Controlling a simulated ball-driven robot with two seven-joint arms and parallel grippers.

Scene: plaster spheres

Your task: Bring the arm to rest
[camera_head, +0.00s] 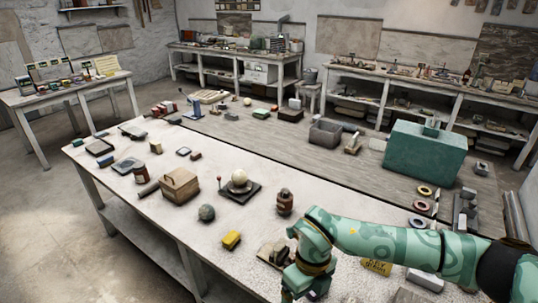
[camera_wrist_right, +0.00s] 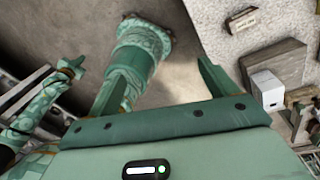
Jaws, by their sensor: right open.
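My right arm (camera_head: 390,240) comes in from the right in the head view, reaching over the near edge of the workbench (camera_head: 130,210). Its gripper (camera_head: 298,290) points down at the bottom edge, its fingertips mostly cut off. In the right wrist view the right gripper (camera_wrist_right: 155,78) has its fingers spread, with nothing between them. My left arm (camera_wrist_right: 35,108) shows at the left of the right wrist view; its gripper end (camera_wrist_right: 72,66) is small and unclear. The left arm is not in the head view.
A white sphere (camera_head: 239,177) sits on a dark square base (camera_head: 240,191).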

